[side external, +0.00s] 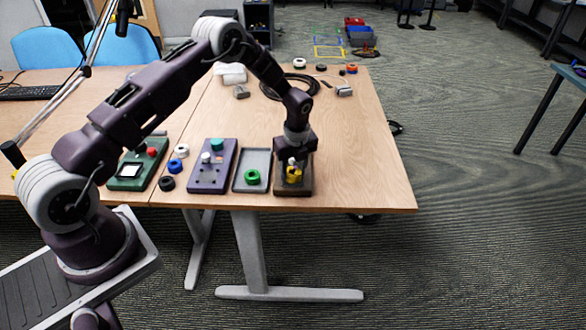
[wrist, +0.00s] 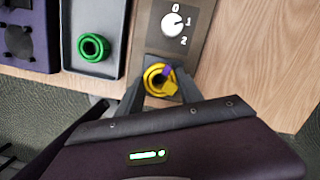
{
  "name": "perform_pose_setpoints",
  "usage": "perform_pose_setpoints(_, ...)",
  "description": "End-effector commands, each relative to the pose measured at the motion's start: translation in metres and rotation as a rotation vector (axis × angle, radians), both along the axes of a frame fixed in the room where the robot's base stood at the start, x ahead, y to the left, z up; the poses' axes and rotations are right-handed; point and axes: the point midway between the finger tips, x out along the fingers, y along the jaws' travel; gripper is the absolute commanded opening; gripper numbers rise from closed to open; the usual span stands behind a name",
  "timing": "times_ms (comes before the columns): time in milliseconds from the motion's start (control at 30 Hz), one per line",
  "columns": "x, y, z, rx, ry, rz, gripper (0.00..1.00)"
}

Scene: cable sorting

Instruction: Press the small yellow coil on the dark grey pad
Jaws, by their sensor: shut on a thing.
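The yellow coil (wrist: 153,88) is a small ring with a purple mark on it; it also shows in the side external view (side external: 294,177). My gripper (wrist: 161,80) points down with its fingers on either side of the coil, shut on it. The coil is over the dark grey pad (wrist: 149,62), on the near part of a brown-grey box (wrist: 145,34). I cannot tell whether the coil touches the pad. In the side external view my gripper (side external: 293,166) is low over this box, hiding part of it.
The box has a white dial (wrist: 171,24) marked 0, 1 and 2. A grey tray (side external: 239,183) holding a green coil (side external: 252,177) is to its left, then a purple board (side external: 200,184) with pegs. The table (side external: 365,170) is clear to the right.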

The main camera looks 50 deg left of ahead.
Motion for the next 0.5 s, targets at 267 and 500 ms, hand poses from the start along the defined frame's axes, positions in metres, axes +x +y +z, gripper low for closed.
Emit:
perform_pose_setpoints(267,0.000,0.000,0.018,0.000,0.000,0.001,0.08)
perform_pose_setpoints(500,0.000,0.000,0.037,0.000,0.000,0.000,0.08)
